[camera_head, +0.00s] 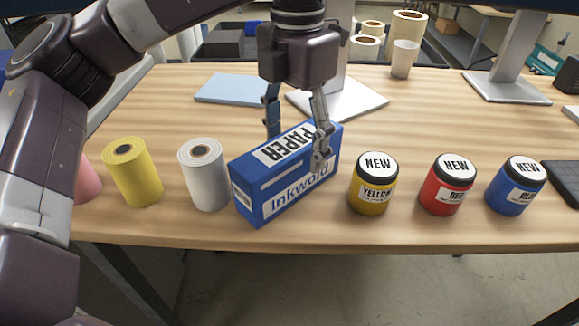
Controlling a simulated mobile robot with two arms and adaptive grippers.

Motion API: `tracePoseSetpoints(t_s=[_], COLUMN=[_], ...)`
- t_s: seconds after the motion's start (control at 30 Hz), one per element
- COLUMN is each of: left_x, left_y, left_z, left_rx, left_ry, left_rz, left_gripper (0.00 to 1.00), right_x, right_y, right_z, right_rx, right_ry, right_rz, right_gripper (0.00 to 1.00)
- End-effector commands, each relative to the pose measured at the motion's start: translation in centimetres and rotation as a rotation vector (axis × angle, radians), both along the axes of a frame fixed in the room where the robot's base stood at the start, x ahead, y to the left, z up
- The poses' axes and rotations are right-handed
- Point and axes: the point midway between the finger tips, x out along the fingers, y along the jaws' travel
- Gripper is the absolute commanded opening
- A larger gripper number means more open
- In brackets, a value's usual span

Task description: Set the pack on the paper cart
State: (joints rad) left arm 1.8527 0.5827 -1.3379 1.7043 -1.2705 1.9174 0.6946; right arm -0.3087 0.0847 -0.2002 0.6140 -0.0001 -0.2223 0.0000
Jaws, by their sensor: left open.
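The pack is a blue box (286,190) marked "PAPER" and "Inkwald". It stands on the wooden table (440,105), between a white roll and a yellow-labelled jar. My left gripper (298,143) points down over the box and is open. One finger is in front of the box's near face and the other is at its far side. I cannot tell whether the fingers touch it. My right gripper is not in view. I cannot make out a paper cart for certain; a dark bin with rolls (366,46) stands behind the table.
A yellow roll (132,172), a white roll (203,174) and part of a pink roll stand left of the box. Yellow (374,183), red (448,184) and blue (515,185) jars stand to the right. Monitor stands, a light-blue folder (232,88) and a white cup (404,59) are behind.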

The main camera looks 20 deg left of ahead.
Motion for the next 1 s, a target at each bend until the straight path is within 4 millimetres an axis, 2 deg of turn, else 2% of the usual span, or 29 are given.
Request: tracePoseSetpoints(t_s=[0.27,0.4,0.7,1.0], left_x=[-0.6,-0.6,-0.5,-0.5], left_y=[0.7,0.6,0.6,0.5], left_z=[-3.3,-5.2,-5.9,-5.9], left_rx=[-0.001,-0.001,-0.003,-0.003], left_ry=[0.004,0.002,-0.001,-0.001], left_rz=[0.000,0.000,0.000,0.000], left_gripper=[0.64,0.64,0.64,0.31], right_x=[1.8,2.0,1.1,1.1], right_y=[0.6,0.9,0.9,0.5], right_z=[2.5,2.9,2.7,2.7], right_rx=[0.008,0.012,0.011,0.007], right_ry=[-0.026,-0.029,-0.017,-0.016], right_rz=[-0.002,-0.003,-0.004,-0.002], right_gripper=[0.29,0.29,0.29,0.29])
